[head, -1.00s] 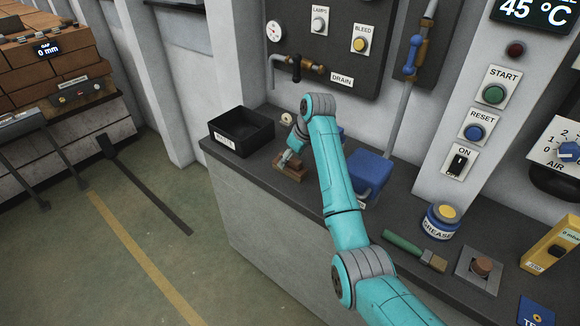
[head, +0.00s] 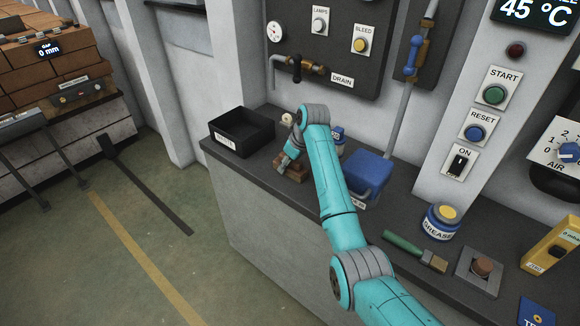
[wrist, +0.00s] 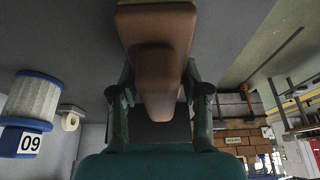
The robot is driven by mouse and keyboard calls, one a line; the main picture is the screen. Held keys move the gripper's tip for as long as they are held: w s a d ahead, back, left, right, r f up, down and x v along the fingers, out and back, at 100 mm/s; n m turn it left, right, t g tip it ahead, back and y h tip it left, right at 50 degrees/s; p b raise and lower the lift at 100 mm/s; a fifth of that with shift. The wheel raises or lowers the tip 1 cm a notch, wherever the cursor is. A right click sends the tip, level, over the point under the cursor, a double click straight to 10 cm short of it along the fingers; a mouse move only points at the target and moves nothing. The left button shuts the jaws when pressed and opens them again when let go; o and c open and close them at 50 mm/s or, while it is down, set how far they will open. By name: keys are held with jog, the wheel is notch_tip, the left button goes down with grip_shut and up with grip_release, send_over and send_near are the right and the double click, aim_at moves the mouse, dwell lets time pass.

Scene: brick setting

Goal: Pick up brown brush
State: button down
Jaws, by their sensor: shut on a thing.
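The brown brush (head: 297,174), a brown block with a raised grip, is at the counter's front edge, right of the black bin. My gripper (head: 289,157) is over it, partly hidden by my wrist. In the wrist view the brush (wrist: 157,28) lies between the two fingers, and my gripper (wrist: 160,92) is shut on its grip. I cannot tell whether its underside touches the counter.
A black bin (head: 232,143) stands left on the counter (head: 262,172).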

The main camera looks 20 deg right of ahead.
notch_tip(320, 180, up, 10)
dwell(0.6)
